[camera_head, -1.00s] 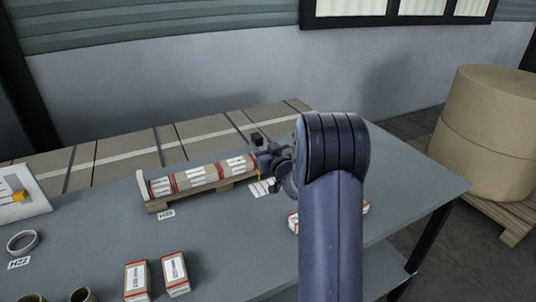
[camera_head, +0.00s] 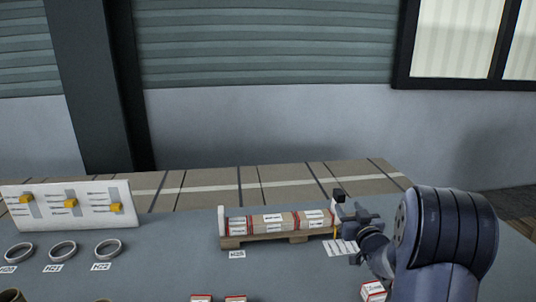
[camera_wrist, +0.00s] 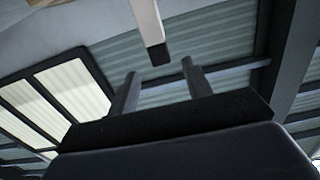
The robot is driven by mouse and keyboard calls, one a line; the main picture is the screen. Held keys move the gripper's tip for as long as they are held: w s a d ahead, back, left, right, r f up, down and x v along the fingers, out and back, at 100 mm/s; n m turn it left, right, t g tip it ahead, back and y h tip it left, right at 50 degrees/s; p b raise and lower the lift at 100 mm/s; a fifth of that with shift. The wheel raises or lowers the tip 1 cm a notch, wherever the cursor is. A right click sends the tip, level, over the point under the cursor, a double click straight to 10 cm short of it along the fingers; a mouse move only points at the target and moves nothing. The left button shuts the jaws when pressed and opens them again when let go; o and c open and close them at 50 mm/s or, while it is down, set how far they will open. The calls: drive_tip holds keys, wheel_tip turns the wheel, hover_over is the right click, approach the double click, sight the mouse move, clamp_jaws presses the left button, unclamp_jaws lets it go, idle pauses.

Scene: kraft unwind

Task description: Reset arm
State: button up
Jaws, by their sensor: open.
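My gripper (camera_head: 352,207) is at the right end of a small wooden rack in the head view, raised above the grey table (camera_head: 180,260). In the wrist view its two fingers (camera_wrist: 158,82) stand apart with nothing between them, against the wall and windows. My dark arm fills the lower right of the head view and hides part of the table.
The wooden rack (camera_head: 262,240) holds a row of red-and-white labelled boxes (camera_head: 272,222). A white panel with yellow sliders (camera_head: 100,220) stands at the left. Several metal rings (camera_head: 63,250) lie in front of it. A small box (camera_head: 373,291) lies beside my arm.

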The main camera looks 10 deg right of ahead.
sight(340, 191)
drive_tip(key=w+p, duration=0.2)
drive_tip(key=w, duration=0.8)
drive_tip(key=shift+w+a, duration=0.15)
drive_tip(key=shift+w, duration=0.1)
drive_tip(key=shift+d, duration=0.45)
drive_tip(key=shift+s+r, duration=0.1)
